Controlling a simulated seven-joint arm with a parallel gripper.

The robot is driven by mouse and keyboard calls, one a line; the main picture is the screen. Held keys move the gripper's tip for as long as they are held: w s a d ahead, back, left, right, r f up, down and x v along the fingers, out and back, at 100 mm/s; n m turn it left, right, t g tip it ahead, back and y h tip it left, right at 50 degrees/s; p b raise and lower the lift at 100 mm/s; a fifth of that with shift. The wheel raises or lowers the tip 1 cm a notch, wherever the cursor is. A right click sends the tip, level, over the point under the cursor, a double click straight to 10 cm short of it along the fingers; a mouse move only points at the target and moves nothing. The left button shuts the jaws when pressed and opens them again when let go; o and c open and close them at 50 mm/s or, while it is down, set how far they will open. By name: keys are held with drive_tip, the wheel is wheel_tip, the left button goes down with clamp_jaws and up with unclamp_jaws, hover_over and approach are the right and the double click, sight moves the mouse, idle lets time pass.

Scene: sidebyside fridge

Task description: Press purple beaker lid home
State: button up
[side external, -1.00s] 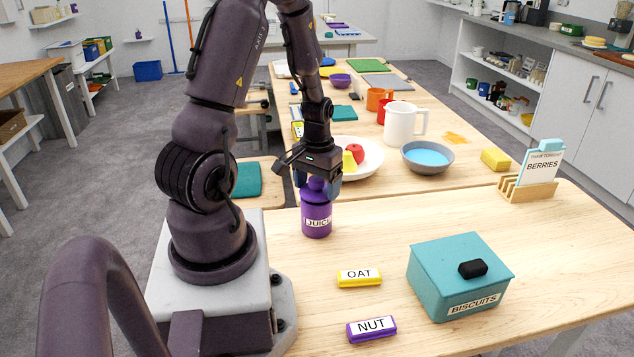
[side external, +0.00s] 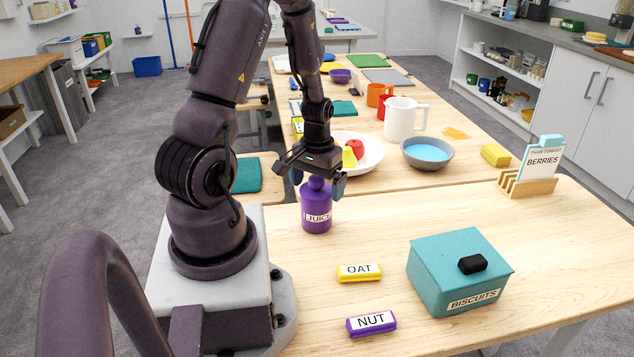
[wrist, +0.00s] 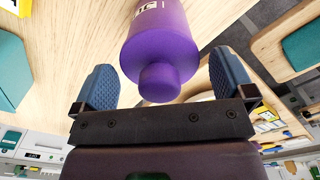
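A purple beaker (side external: 317,217) with a JUICE label stands upright near the left edge of the near wooden table. Its purple lid (side external: 316,189) is on top, with a round knob facing up. I cannot tell from these views whether the lid sits fully down. My gripper (side external: 318,183) is directly above the beaker, pointing down. In the wrist view my gripper (wrist: 161,68) is open, with one blue finger on each side of the lid knob (wrist: 160,83) and visible gaps between. The gripper's palm is close to the knob, and any contact is unclear.
A teal BISCUITS box (side external: 459,275) with a black knob, a yellow OAT block (side external: 359,273) and a purple NUT block (side external: 371,324) lie on the near table. A card holder (side external: 527,187) stands at right. Behind are a white plate (side external: 372,160), grey bowl (side external: 427,153) and white pitcher (side external: 404,120).

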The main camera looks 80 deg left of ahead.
sight(315, 179)
drive_tip(key=shift+r, duration=0.1)
wheel_tip(315, 179, up, 13)
idle(0.5)
idle(0.3)
drive_tip(key=d+r+m+t, duration=0.2)
drive_tip(key=d+r+m, duration=0.2)
drive_tip(key=d, duration=0.7)
drive_tip(key=d+r+m+t, duration=0.3)
drive_tip(key=d+r+m, duration=0.2)
drive_tip(key=d+r, duration=0.3)
drive_tip(key=d, duration=0.3)
drive_tip(key=shift+d+r+t, duration=0.3)
drive_tip(key=shift+d+r, duration=0.05)
drive_tip(key=shift+d, duration=0.05)
